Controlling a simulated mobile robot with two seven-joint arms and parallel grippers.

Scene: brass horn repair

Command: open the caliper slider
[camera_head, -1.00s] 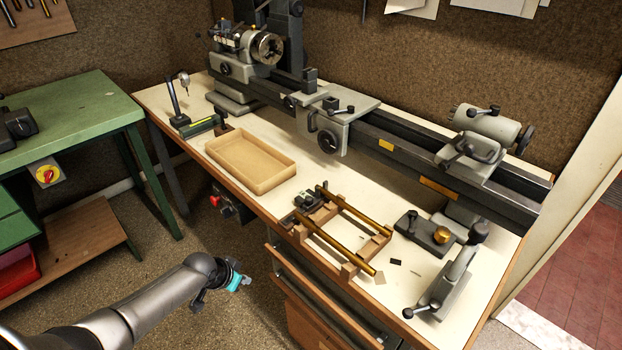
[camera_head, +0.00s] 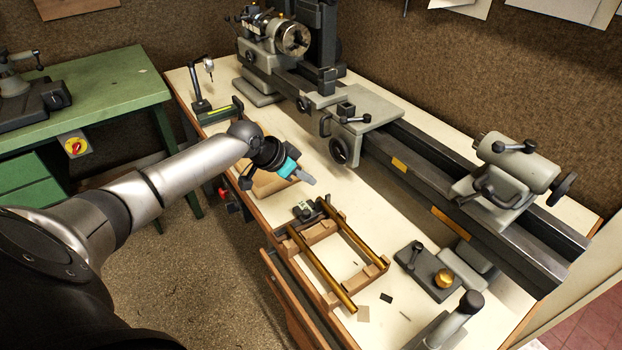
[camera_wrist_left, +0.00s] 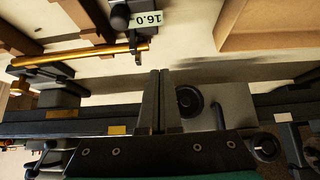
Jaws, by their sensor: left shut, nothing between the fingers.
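A small dark device (camera_head: 305,210), which looks like the caliper, lies by the left end of a wooden rack with brass tubes. It shows in the left wrist view at the top, where a pale display (camera_wrist_left: 146,18) reads 16.0, upside down. Its slider and jaws are too small to tell apart. My left gripper (camera_head: 306,178) is above the bench, over the tray's right end, behind the device in the head view and apart from it. Its fingers (camera_wrist_left: 160,100) are shut and empty. My right gripper is not in view.
The rack's brass tubes (camera_head: 348,240) lie right of the device. A tan tray (camera_head: 272,185) is partly hidden behind my left arm. The lathe (camera_head: 400,150) runs along the back of the bench. A dark block with a brass knob (camera_head: 430,268) stands to the right.

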